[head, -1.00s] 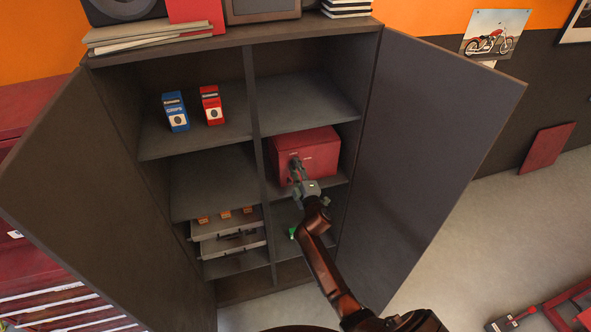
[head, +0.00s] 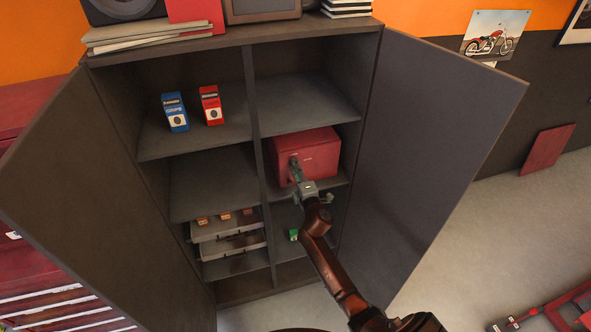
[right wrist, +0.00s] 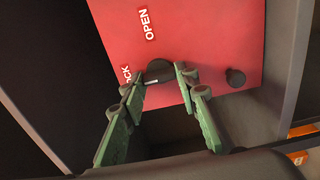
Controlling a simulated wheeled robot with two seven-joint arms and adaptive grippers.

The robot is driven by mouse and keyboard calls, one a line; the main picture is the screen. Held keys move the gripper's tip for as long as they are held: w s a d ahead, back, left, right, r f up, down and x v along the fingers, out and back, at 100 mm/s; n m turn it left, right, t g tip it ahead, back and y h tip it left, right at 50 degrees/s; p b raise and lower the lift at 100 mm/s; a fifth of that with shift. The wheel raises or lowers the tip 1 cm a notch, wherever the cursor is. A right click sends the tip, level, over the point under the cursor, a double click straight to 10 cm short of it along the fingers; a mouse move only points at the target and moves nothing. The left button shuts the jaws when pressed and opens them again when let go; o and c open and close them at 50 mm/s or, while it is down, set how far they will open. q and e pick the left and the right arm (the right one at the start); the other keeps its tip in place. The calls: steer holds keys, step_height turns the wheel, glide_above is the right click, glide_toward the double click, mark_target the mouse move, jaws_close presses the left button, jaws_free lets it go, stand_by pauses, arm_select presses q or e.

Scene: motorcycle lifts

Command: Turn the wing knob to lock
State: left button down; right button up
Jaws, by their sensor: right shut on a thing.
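The red box (head: 318,150) sits on a middle shelf in the right half of the cabinet. In the right wrist view, its red front (right wrist: 205,40) carries the white words OPEN and LOCK, the latter partly hidden behind a finger. The dark wing knob (right wrist: 159,70) is on this front, with a pale mark on it. My right gripper (right wrist: 158,84) has its green fingers on both sides of the knob and is shut on it. In the head view, my right gripper (head: 297,172) reaches the box's front and hides the knob. My left gripper is not in view.
A second round dark knob (right wrist: 235,77) sits right of the wing knob. The open cabinet doors (head: 430,150) stand on both sides of my arm. A green item (head: 293,234) is on the shelf below. Blue (head: 175,112) and red (head: 212,105) packages stand upper left.

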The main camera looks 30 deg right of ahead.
steer(key=o, duration=1.1)
steer(key=shift+o, duration=0.2)
steer(key=shift+s, duration=0.1)
steer(key=v, duration=1.2)
steer(key=shift+f, duration=0.1)
